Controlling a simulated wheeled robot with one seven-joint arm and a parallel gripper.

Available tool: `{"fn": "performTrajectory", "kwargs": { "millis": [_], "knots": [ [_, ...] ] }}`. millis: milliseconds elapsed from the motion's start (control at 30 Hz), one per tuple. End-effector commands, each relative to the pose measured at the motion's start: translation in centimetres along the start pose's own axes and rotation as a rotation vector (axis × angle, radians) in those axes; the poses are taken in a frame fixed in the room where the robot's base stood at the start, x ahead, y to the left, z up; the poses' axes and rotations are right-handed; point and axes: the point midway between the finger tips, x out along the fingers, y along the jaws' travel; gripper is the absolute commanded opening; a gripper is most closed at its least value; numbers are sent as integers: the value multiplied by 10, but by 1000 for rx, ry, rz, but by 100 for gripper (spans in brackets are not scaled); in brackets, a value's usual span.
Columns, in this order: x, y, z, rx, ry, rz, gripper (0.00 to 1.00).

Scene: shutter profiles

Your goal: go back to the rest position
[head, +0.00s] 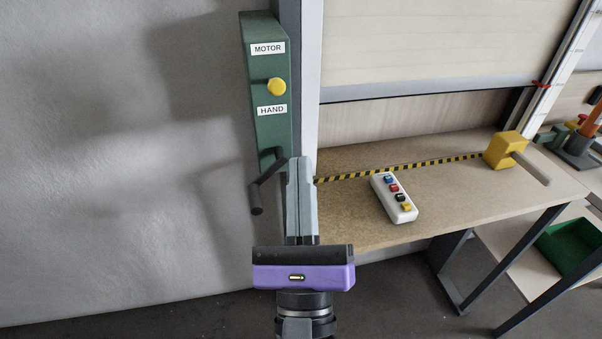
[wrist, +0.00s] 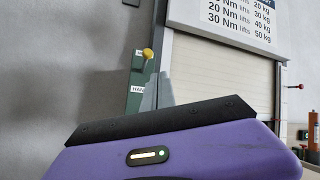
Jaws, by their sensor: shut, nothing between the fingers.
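My gripper (head: 301,160) is shut and empty, its grey fingers pointing up in the head view. It also shows in the wrist view (wrist: 157,80), behind the purple gripper body. In the head view its tips overlap the picture area just right of the black crank handle (head: 256,197) on the green motor box (head: 262,135). I cannot tell whether the fingers touch the box. The box carries the labels MOTOR and HAND, with a yellow knob (head: 277,87) between them.
A wooden bench (head: 350,225) stands at the right under a partly raised shutter (head: 420,40). A white button panel (head: 394,198) and a yellow block with a handle (head: 505,149) stand on it. A green bin (head: 570,247) sits lower right. The grey wall at left is bare.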

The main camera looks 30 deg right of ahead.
Motion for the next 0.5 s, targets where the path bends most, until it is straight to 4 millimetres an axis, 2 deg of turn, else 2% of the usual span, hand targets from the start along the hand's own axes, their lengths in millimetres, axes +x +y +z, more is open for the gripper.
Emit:
{"fn": "performTrajectory", "kwargs": {
  "millis": [333,433,500],
  "knots": [
    [0,0,0,-13,0,0,0],
    [0,3,4,-80,-19,13,0],
    [0,5,16,-176,-63,18,0]
  ]
}}
